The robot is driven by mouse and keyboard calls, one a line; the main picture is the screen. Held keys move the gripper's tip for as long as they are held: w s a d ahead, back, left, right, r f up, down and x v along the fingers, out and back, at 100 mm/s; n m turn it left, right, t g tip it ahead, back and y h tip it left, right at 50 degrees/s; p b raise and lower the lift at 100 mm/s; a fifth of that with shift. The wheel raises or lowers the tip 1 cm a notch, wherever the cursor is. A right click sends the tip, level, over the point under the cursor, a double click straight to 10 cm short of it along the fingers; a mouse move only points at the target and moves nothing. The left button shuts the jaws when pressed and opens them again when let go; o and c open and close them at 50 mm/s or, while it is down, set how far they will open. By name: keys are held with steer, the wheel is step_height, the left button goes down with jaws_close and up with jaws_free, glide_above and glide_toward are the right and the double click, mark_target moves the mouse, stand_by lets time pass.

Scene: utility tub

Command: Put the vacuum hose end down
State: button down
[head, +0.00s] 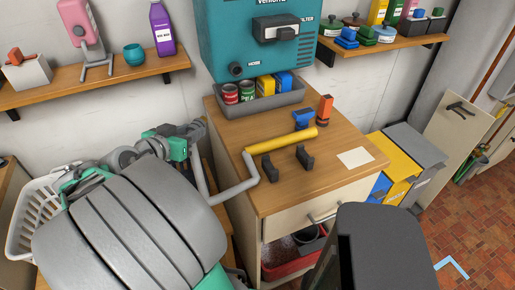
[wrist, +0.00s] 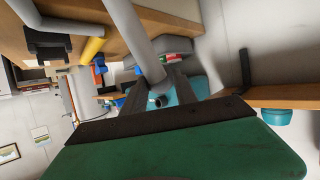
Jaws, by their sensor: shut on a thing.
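The vacuum hose end is a bent grey tube (head: 204,177) with a yellow section (head: 282,141). The grey tube also shows in the wrist view (wrist: 132,30), as does the yellow section (wrist: 92,50). My gripper (head: 193,137) is shut on the grey tube, left of the cabinet; the wrist view shows the tube between its fingers (wrist: 158,88). The yellow section reaches over the wooden cabinet top (head: 232,127), behind two black cradle brackets (head: 268,168) (head: 304,157). I cannot tell whether it touches the top.
A grey tray (head: 272,104) with cans and boxes stands at the cabinet's back, below a teal wall unit (head: 225,40). Blue and orange items (head: 324,110) stand near the yellow section. A pale paper (head: 355,158) lies at the right. A white basket (head: 35,220) is at the left.

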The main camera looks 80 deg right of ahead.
steer(key=s+m+g+y, duration=0.2)
steer(key=s+m+g, duration=0.3)
steer(key=s, duration=1)
steer(key=p, duration=0.2)
glide_above(230, 144)
steer(key=f, duration=0.8)
steer(key=shift+s+a+f, duration=0.2)
steer(key=shift+a+f, duration=0.05)
steer(key=shift+f, duration=0.05)
steer(key=f, duration=0.3)
steer(key=shift+w+d+f+p, duration=0.15)
steer(key=shift+d+f+p, duration=0.05)
steer(key=shift+f+p, duration=0.1)
steer(key=shift+f+b, duration=0.2)
steer(key=shift+b, duration=0.15)
steer(key=c, duration=1)
jaws_free()
steer(key=shift+o, duration=0.2)
